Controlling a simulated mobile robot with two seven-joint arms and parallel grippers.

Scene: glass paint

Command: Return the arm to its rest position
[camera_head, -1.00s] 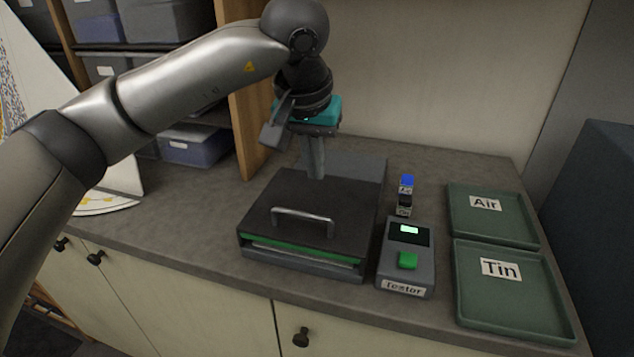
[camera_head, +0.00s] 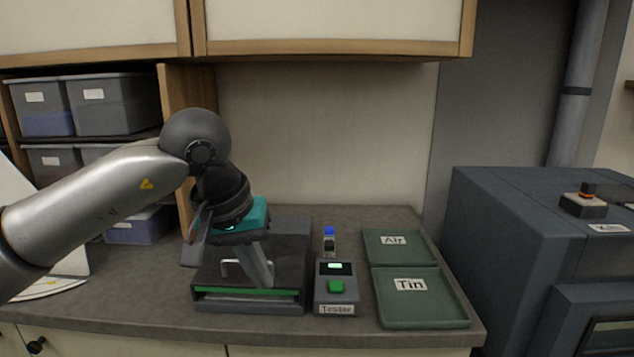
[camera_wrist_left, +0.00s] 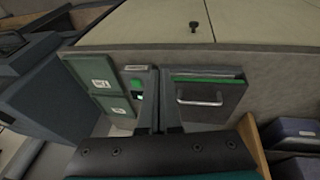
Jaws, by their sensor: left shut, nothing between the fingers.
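My left arm comes in from the left in the head view. Its gripper (camera_head: 268,280) is shut and empty, its fingers slanting down to the right. The fingers overlap a dark flat box (camera_head: 292,255) with a metal handle and a green strip along its front. In the left wrist view the shut fingers (camera_wrist_left: 158,100) point between the tester (camera_wrist_left: 139,86) and the box (camera_wrist_left: 212,100). I cannot tell how high they are above the box. My right gripper is not in view.
The tester (camera_head: 337,296) stands right of the box, with small blue- and black-topped items (camera_head: 329,235) behind it. Green trays marked Air (camera_head: 423,255) and Tin (camera_head: 450,311) lie further right. A large dark machine (camera_head: 480,215) stands at the right. Shelf bins (camera_head: 115,105) are behind the arm.

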